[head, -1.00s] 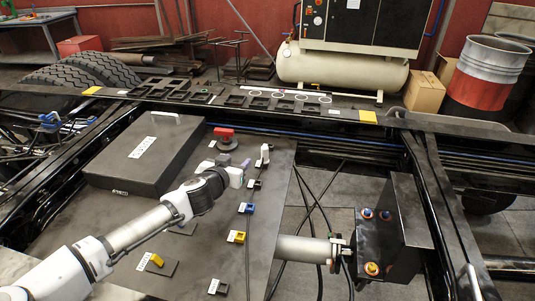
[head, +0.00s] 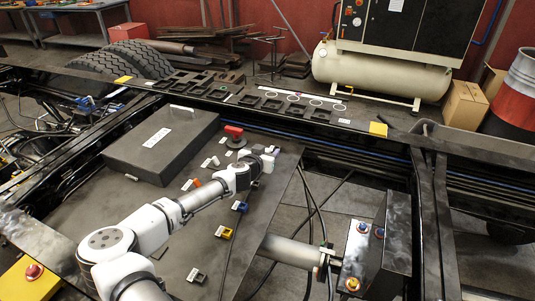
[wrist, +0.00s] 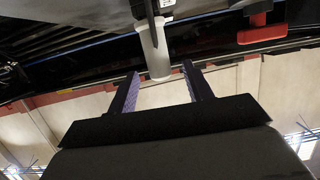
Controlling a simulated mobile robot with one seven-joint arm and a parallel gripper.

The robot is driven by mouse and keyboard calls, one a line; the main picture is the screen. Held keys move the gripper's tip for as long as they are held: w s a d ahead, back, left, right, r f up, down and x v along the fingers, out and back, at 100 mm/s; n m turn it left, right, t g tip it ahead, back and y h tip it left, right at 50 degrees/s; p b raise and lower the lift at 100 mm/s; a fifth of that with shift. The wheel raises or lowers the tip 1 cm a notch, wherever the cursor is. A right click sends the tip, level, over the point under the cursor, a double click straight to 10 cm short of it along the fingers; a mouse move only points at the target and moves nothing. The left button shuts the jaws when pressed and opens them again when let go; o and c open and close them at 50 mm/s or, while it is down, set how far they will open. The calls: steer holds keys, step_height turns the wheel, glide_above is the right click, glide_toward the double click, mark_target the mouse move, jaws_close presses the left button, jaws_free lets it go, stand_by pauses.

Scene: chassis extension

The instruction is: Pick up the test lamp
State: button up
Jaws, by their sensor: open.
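A pale cylindrical piece, which looks like the test lamp, stands on the dark panel (head: 215,265) in the head view, close to the end of my arm. The pale cylinder (wrist: 156,48) also shows in the wrist view, with its rounded end between and just beyond my fingertips. My gripper (wrist: 160,72) is open, with one dark finger on each side of the cylinder's line and nothing held. In the head view my gripper's fingers are hidden behind my wrist link. Whether a finger touches the cylinder cannot be told.
A red-handled switch (head: 233,130) stands near my gripper; its red handle shows in the wrist view (wrist: 262,30). A dark case (head: 160,150) lies behind my arm. Blue (head: 240,207) and yellow (head: 224,232) items sit in front. Chassis rails surround the panel.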

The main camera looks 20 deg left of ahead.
mark_target(267, 149)
steer(key=shift+x, duration=0.8)
steer(key=shift+a, duration=0.15)
steer(key=c, duration=1.1)
steer(key=shift+o, duration=0.2)
steer(key=shift+r, duration=0.1)
step_height(267, 149, up, 20)
steer(key=b, duration=0.2)
